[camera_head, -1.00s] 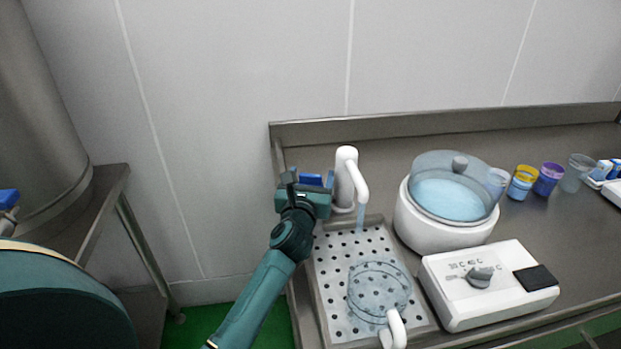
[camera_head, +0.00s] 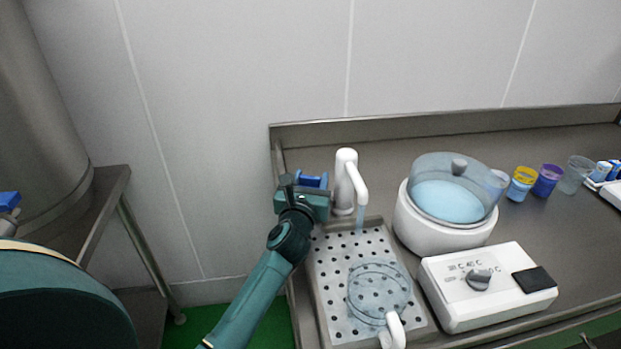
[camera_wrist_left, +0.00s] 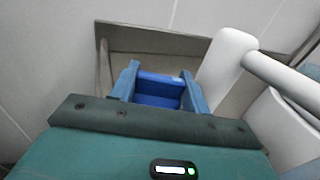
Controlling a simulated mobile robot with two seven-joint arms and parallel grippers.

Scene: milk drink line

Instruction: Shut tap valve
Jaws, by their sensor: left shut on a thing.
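The white tap (camera_head: 345,180) stands at the back left of the steel counter, its spout bent over the drain tray. A short pale blue stream (camera_head: 361,214) shows under the spout. My left gripper (camera_head: 312,181) is just left of the tap. In the left wrist view, its blue fingers (camera_wrist_left: 158,88) are shut on a blue piece (camera_wrist_left: 159,92), taken as the tap valve, with the white tap (camera_wrist_left: 225,68) close on the right. The join between valve and tap is hidden. My right gripper is not in view.
A clear jug (camera_head: 378,290) with a white handle stands on the perforated drain tray (camera_head: 330,270). Right of it are a white pot with a clear lid (camera_head: 440,230) and a white control box (camera_head: 485,295). Several cups (camera_head: 547,180) stand at the right.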

